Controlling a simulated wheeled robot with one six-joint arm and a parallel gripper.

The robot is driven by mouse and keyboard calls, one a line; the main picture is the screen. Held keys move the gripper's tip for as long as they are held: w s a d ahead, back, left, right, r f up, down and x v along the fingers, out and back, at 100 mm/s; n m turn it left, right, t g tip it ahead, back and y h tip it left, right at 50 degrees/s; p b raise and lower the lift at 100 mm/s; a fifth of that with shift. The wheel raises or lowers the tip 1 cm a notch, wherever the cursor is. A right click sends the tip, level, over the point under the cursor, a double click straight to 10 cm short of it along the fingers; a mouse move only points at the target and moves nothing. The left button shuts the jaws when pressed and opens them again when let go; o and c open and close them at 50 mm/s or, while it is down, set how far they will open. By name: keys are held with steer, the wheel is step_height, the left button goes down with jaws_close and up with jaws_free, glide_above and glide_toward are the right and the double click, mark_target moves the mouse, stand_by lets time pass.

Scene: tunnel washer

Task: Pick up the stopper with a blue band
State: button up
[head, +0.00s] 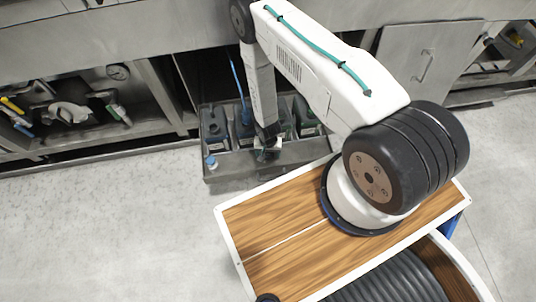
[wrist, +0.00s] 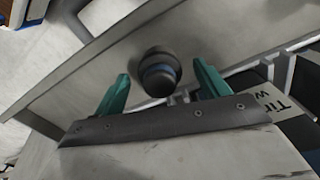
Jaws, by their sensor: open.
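A dark round stopper with a blue band (wrist: 160,74) shows in the middle of the wrist view, against a grey metal surface. My gripper (wrist: 161,80) is open, with one green finger on each side of the stopper and clear space between. Whether the fingertips are level with the stopper or above it, I cannot tell. In the head view my gripper (head: 267,148) hangs over the front part of a grey tray (head: 232,181). The banded stopper cannot be made out there, at or under the gripper.
Several dark canisters (head: 214,127) stand in the tray behind my gripper. A small blue-topped item (head: 211,162) is at the tray's left front. A white label with black letters (wrist: 262,101) lies close to the right finger. Metal machine panels (head: 150,30) rise behind; open floor lies left.

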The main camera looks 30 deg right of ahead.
steer(key=c, duration=1.3)
steer(key=shift+o, duration=0.2)
steer(key=shift+r, duration=0.15)
step_height(320, 180, up, 10)
steer(key=shift+r, duration=0.2)
steer(key=shift+r, duration=2.25)
steer(key=shift+r, duration=1.9)
